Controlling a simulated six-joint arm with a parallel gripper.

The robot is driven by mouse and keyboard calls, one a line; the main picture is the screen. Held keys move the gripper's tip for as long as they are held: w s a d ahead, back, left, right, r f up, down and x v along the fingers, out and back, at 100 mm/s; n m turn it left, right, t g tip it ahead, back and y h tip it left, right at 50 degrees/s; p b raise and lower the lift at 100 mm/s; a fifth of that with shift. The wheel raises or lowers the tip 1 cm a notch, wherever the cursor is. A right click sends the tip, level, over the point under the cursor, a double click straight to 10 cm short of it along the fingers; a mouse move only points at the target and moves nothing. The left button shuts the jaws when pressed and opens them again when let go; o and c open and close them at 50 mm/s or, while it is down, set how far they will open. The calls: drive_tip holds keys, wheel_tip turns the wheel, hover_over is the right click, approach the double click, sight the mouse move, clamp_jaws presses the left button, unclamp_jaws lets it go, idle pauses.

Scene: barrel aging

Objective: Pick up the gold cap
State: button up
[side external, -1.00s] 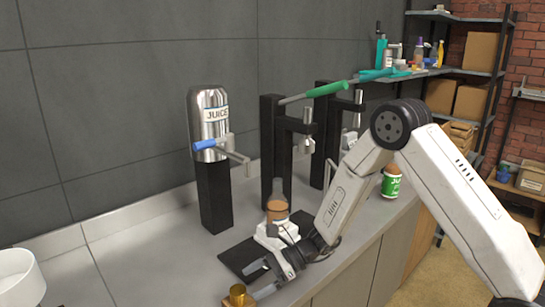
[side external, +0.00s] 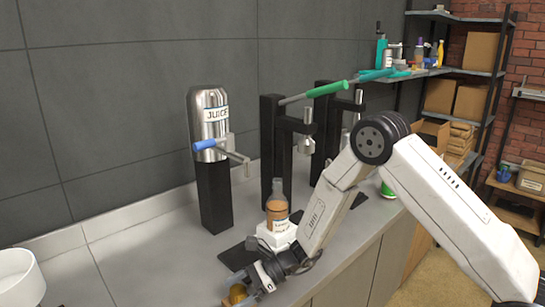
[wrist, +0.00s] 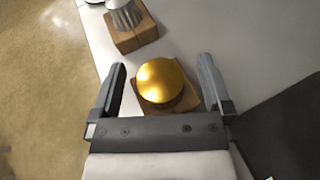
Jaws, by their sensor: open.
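The gold cap (wrist: 161,80) is round and shiny and sits on a small wooden block (wrist: 192,100) on the counter. In the wrist view it lies between the two fingers of my gripper (wrist: 163,82), which are open and apart from it on both sides. In the side external view the gold cap (side external: 238,293) is at the bottom edge, partly hidden by my gripper (side external: 258,284), which is low over the counter. I cannot tell the exact height of the fingers against the cap.
A second wooden block (wrist: 134,36) with a ribbed metal piece stands near the counter edge. A bottle (side external: 277,212) with amber liquid stands on a white base (side external: 275,236) behind my gripper. A juice dispenser (side external: 213,128) and a white bowl (side external: 20,278) stand farther left.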

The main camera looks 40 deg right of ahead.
drive_tip(key=c, duration=1.3)
drive_tip(key=shift+r, duration=0.15)
drive_tip(key=shift+r, duration=0.8)
drive_tip(key=shift+s+d+r, duration=0.6)
drive_tip(key=shift+s+r, duration=1.25)
drive_tip(key=shift+s, duration=0.4)
drive_tip(key=shift+s+d+r, duration=0.6)
drive_tip(key=shift+s+r, duration=1.25)
drive_tip(key=shift+s, duration=0.45)
drive_tip(key=shift+s+d+r, duration=0.6)
drive_tip(key=shift+s+r, duration=1.25)
drive_tip(key=shift+s, duration=0.4)
